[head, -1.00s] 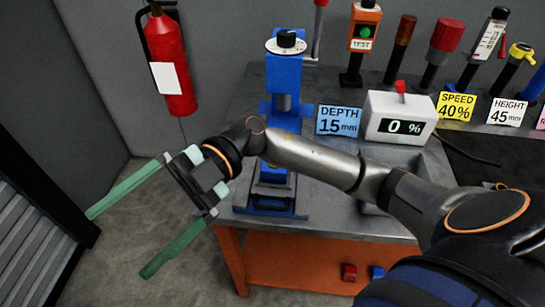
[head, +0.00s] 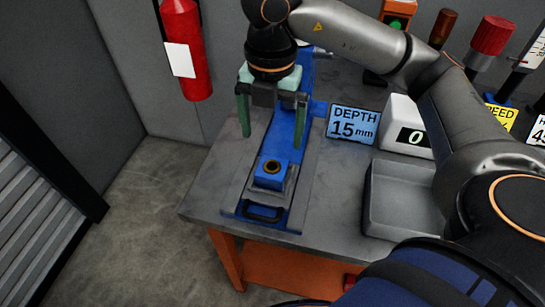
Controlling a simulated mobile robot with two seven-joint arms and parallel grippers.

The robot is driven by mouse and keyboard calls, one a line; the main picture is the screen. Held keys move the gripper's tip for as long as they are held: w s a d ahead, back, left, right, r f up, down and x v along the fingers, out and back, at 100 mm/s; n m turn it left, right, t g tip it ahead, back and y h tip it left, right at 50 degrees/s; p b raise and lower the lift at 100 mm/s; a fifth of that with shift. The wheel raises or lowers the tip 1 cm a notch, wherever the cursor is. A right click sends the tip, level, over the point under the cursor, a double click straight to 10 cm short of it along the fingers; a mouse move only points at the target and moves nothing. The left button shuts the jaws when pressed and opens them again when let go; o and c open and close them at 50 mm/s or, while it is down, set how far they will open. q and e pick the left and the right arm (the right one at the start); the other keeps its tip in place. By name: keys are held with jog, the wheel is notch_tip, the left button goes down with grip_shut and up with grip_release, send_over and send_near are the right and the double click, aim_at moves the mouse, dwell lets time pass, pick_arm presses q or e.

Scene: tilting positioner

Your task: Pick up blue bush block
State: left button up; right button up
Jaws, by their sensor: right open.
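The blue bush block (head: 271,174) is a small blue block with a dark round bore ringed in bronze on top. It sits on the grey carriage near the front end of the blue positioner (head: 299,190) on the bench. My right gripper (head: 271,141) is open, its green fingers pointing down, above and behind the block in the picture. Nothing is between the fingers, and they look apart from the block. My arm and gripper hide the upper part of the positioner. My left gripper is not in view.
A grey tray (head: 401,205) lies right of the positioner. Behind it stand a blue "DEPTH 15 mm" sign (head: 353,124) and a white display box (head: 405,125). A red extinguisher (head: 183,50) hangs on the wall. The bench (head: 213,184) is clear at its left front.

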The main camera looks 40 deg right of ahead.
jog(key=b, duration=0.1)
send_over(272, 166)
jog(key=f, duration=0.5)
jog(key=shift+s+a, duration=0.2)
jog(key=shift+s, duration=0.05)
jog(key=shift+w+d+f, duration=0.1)
jog(key=shift+w+f, duration=0.05)
jog(key=shift+f, duration=1.2)
jog(key=shift+w+d+f, duration=0.1)
jog(key=shift+f, duration=1.2)
grip_shut()
jog(key=shift+r, duration=0.1)
